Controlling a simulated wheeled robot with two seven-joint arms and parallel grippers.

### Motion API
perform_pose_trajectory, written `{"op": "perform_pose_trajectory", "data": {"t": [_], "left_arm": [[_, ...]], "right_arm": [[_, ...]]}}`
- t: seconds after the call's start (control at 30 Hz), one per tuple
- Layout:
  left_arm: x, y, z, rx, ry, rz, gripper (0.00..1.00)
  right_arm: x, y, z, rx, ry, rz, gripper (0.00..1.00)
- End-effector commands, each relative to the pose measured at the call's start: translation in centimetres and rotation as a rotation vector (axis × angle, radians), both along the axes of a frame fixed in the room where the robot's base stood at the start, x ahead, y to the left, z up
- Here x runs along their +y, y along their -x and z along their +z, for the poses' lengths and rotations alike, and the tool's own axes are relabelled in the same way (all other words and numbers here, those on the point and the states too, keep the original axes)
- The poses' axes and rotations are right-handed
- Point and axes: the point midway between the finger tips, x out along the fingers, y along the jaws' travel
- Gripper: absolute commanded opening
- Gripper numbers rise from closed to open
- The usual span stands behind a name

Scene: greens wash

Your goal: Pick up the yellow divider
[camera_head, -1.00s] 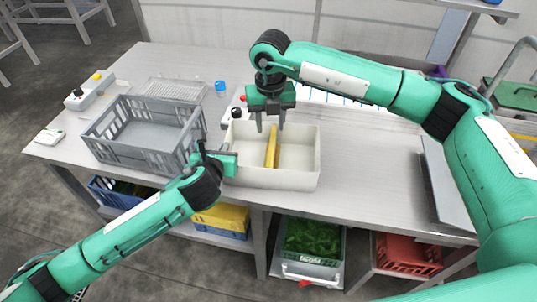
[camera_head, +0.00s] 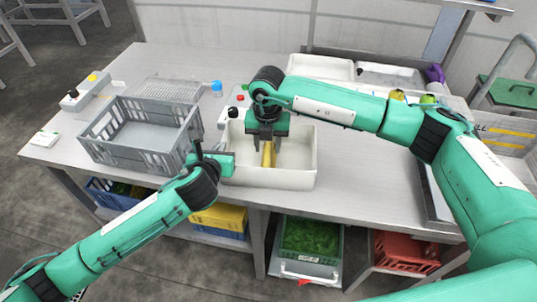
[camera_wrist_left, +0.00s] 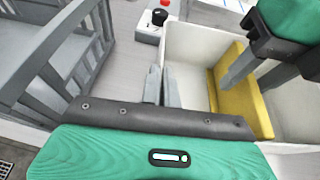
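The yellow divider (camera_head: 267,156) stands upright across the inside of a white bin (camera_head: 298,180). It also shows in the left wrist view (camera_wrist_left: 238,97). My right gripper (camera_head: 267,146) is lowered into the bin, its fingers on either side of the divider's upper part with a gap between them. My left gripper (camera_wrist_left: 162,88) is at the bin's left wall, one finger outside and one inside, close together on the wall.
A grey crate (camera_head: 135,150) stands left of the white bin, close to my left gripper. A small box with red and black knobs (camera_head: 233,112) is behind the bin. White trays (camera_head: 320,66) stand at the back. The table right of the bin is clear.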

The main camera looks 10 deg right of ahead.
Motion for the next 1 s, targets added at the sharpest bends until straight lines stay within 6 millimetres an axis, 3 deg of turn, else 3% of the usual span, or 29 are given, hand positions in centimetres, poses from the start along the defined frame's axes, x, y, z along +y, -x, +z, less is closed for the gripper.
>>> {"op": "perform_pose_trajectory", "data": {"t": [0.2,0.47,0.5,0.7,1.0], "left_arm": [[0.0,0.0,0.0,0.001,0.0,0.0,0.0],[0.0,0.0,-0.1,0.001,0.0,0.0,0.0],[0.0,0.0,-0.1,0.001,0.0,0.0,0.0],[0.0,0.0,-0.1,0.001,0.0,0.0,0.0],[0.0,0.0,-0.1,0.001,0.0,0.0,0.0]], "right_arm": [[-0.3,0.1,-3.4,0.002,0.001,-0.001,0.4],[-0.3,0.0,-4.1,0.0,0.001,0.0,0.4],[-0.3,0.0,-4.1,0.0,0.001,0.0,0.38],[-0.3,0.0,-4.1,0.0,0.001,0.0,0.0],[-0.3,0.0,-3.9,-0.001,0.0,0.0,0.0]]}}
